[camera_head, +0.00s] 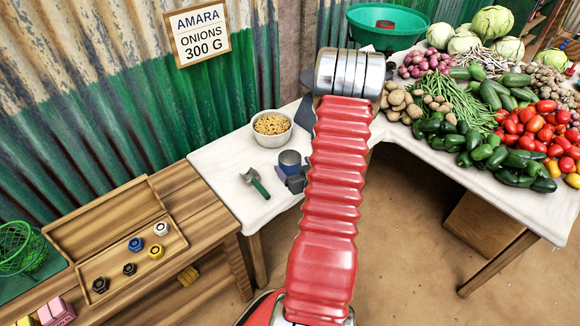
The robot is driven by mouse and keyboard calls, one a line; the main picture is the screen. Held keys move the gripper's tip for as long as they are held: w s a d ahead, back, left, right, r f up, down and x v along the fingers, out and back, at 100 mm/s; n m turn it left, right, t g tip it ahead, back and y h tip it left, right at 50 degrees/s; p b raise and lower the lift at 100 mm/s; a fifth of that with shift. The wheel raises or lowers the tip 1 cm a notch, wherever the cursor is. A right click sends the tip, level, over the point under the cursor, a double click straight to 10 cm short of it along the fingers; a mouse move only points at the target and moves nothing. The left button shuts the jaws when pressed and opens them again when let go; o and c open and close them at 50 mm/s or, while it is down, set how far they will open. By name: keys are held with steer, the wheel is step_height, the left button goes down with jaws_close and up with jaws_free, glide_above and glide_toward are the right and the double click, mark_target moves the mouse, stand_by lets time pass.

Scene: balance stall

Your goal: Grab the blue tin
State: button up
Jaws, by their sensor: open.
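The blue tin (289,159) is a small grey-blue, round, open-topped vessel. It stands on the pale cloth of the table, just left of my red arm sleeve. My gripper (294,179) shows as dark grey parts close by the tin's near and right side, partly hidden behind my arm. It is open. I cannot tell whether the jaws are around the tin or only beside it, or whether they touch it.
A scoop with a green handle (254,180) lies left of the tin. A bowl of yellow grains (272,128) stands behind. A wooden tray (103,267) with several hexagonal weights is at lower left. Vegetables and a green basin (388,20) fill the right and back.

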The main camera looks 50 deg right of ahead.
mark_target(286, 159)
steer(key=x, duration=0.4)
steer(key=shift+w+f, duration=0.15)
steer(key=shift+f, duration=0.05)
stand_by(0.3)
steer(key=c, duration=1.2)
steer(key=shift+r, duration=0.15)
steer(key=shift+r, duration=4.85)
